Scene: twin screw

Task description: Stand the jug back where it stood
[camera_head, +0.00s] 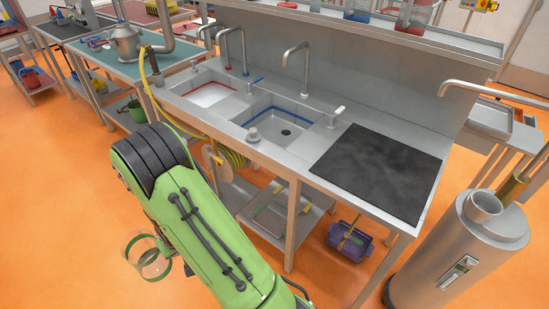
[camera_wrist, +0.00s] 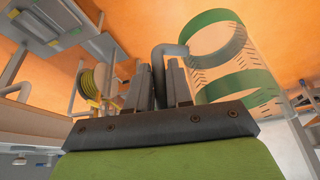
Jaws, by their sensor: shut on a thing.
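The jug (camera_head: 148,262) is a clear vessel with green bands, seen in the head view at lower left, beside my green arm and above the orange floor. In the wrist view the jug (camera_wrist: 240,66) shows dark measuring marks and a grey handle (camera_wrist: 160,58). My gripper (camera_wrist: 160,88) is shut on the handle, with the jug's body to the right of the fingers. The jug is off the counter and looks empty. In the head view my arm hides most of the gripper and the handle. I cannot tell exactly how far the jug tilts.
A steel counter (camera_head: 318,168) has two sinks and a bare black mat (camera_head: 378,170). Taps and a small knob stand around the sinks. A yellow hose (camera_head: 235,158) hangs below. A purple crate (camera_head: 348,242) is underneath. A steel cylinder (camera_head: 462,255) stands right.

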